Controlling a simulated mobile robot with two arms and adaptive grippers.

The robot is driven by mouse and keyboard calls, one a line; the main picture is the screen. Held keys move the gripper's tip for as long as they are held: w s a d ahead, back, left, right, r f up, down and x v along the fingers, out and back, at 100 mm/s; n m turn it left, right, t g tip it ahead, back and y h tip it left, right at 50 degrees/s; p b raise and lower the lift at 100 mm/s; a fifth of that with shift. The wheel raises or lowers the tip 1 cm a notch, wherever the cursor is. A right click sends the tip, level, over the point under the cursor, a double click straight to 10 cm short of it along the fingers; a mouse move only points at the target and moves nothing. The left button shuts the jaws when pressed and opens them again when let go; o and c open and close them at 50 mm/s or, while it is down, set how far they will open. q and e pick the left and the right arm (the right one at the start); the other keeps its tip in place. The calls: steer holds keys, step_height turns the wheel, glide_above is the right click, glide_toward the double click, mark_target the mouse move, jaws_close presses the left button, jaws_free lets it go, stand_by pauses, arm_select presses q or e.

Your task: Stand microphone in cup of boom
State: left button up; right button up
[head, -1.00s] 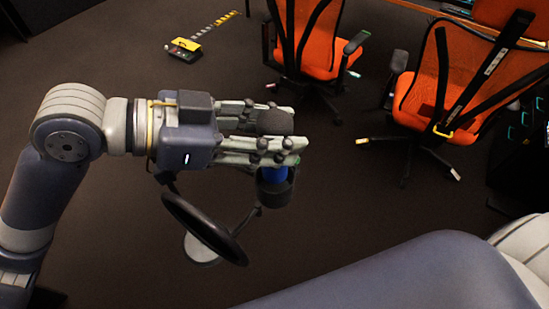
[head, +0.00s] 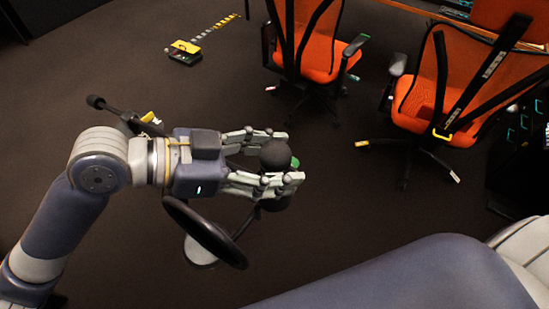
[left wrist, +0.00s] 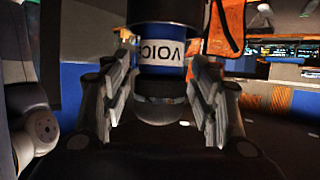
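The microphone has a dark ball head (head: 277,155) and a blue body labelled "VOIC…" (left wrist: 165,68). My left gripper (head: 280,157) has its fingers apart on both sides of it, wider than the head. The boom's dark cup (head: 277,203) shows just below the lower finger. The microphone stands about upright over it, its lower end at or in the cup; the finger hides the join. A dark cup-like rim (left wrist: 165,10) meets the blue body in the left wrist view. My right gripper is not in view.
A round base (head: 200,252) and large black ring (head: 190,222) are beside the cup. A small green thing (head: 295,162) shows by the head. A black stick with a knob (head: 97,101) is behind my left arm. Orange chairs (head: 320,50) stand behind; floor between is open.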

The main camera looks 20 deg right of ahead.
arm_select(q)
steer(key=shift+r, duration=0.3)
steer(key=b+v, duration=0.2)
steer(key=v, duration=0.5)
steer(key=shift+a, duration=0.2)
stand_by(1.1)
